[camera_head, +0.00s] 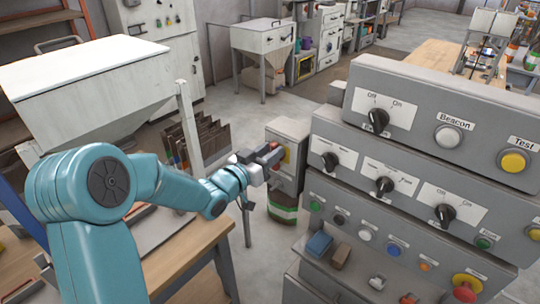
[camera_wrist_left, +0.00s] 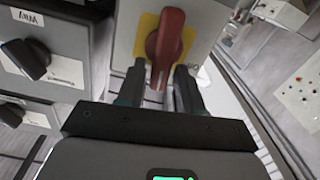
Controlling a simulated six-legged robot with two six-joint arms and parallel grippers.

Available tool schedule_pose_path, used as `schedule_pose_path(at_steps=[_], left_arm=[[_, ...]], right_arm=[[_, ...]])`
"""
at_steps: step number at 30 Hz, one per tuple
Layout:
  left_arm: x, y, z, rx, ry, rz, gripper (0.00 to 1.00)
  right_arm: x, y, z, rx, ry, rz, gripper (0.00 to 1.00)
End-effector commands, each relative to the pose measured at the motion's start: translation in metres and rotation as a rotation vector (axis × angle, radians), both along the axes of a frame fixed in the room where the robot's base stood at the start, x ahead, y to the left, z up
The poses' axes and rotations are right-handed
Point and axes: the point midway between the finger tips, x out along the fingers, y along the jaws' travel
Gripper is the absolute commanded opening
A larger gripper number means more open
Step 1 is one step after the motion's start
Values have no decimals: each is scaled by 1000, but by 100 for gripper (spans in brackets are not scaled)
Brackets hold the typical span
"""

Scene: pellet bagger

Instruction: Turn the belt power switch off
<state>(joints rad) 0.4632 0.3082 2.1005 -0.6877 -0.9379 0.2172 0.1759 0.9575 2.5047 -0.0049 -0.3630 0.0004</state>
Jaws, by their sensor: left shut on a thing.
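The belt power switch appears to be the red rotary handle (camera_wrist_left: 165,48) on a yellow plate (camera_wrist_left: 187,36) in the left wrist view. It is fixed to a grey box (camera_head: 287,127) at the left end of the control console in the head view. There, only a bit of the yellow plate shows behind my gripper. My left gripper (camera_head: 270,157) reaches the box from the left and is shut on the red handle. In the wrist view its two dark fingers (camera_wrist_left: 160,92) stand on either side of the handle's near end. The handle points nearly straight along the gripper. My right gripper is not in view.
The grey control console (camera_head: 330,188) with several black knobs and coloured buttons stands close on the right. A wooden table (camera_head: 195,240) is at lower left, under my arm. A white hopper (camera_head: 90,85) stands behind the arm. A green-and-white container (camera_head: 283,206) is below the box.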

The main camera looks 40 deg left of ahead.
Motion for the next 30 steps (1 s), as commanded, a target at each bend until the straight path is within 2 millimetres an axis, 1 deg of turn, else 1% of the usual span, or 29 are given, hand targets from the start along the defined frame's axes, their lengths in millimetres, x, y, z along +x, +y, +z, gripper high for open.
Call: schedule_pose_path(at_steps=[1, 12, 20, 30], left_arm=[[-1, 0, -8, -34, 14, -2, 5], [0, 6, -11, -374, 44, -1, 5], [0, 10, -14, -620, 67, -1, 5], [1, 14, -18, -943, 93, 0, 5]], right_arm=[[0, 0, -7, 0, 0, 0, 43], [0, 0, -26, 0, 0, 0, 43], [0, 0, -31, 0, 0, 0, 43], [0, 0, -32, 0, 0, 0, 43]])
